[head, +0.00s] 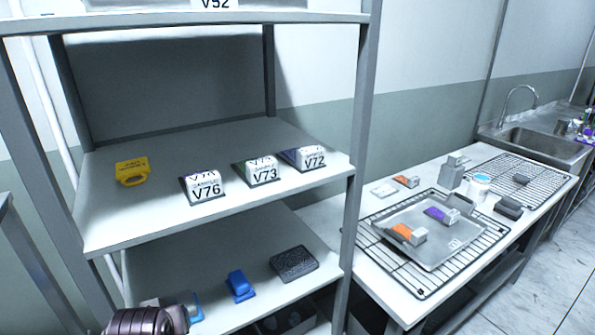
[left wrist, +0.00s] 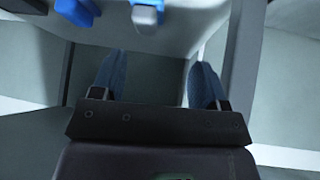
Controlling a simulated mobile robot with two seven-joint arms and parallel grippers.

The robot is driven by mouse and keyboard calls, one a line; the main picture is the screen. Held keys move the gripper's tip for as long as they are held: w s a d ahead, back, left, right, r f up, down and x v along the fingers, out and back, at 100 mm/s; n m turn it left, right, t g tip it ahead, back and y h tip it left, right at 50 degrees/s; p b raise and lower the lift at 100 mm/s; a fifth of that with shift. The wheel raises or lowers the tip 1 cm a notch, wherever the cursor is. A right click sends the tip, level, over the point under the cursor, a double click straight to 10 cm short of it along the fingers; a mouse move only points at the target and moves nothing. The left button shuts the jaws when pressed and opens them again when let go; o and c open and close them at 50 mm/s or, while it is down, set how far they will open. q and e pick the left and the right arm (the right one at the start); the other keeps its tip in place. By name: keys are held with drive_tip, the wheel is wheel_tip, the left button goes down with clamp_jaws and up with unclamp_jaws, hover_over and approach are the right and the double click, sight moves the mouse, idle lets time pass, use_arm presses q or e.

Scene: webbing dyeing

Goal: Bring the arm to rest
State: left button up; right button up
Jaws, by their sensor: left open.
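My left gripper (left wrist: 157,80) shows in the left wrist view with its two dark blue fingers wide apart and nothing between them. It is just off the edge of a pale shelf (left wrist: 185,28). A dark purple, rounded part of my left arm shows at the bottom left of the head view, in front of the lower shelf (head: 215,312); the fingers are hidden there. My right gripper is in neither view.
The lower shelf holds a blue item (head: 240,286), a dark textured block (head: 293,263) and a blue-grey item (head: 195,307) close to my arm. Above are a yellow item (head: 131,171) and labelled boxes (head: 204,187). A metal post (head: 358,130) separates the shelves from the table (head: 378,298).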

use_arm(q)
drive_tip(key=s+a+f+m+t+h+b, duration=0.1)
drive_tip(key=s+f+m+t, duration=0.1)
drive_tip(key=s+f, duration=0.5)
drive_tip(key=s+a+f+m+t+h+b, duration=0.1)
drive_tip(key=s+f+m+t+b, duration=0.1)
drive_tip(key=s+f, duration=0.5)
wheel_tip(320, 180, down, 5)
drive_tip(key=shift+s+a+f+m, duration=0.1)
drive_tip(key=shift+s+a+m, duration=0.2)
drive_tip(key=shift+m, duration=0.5)
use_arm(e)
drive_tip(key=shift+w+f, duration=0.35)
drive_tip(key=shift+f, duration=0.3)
use_arm(q)
drive_tip(key=shift+d, duration=0.15)
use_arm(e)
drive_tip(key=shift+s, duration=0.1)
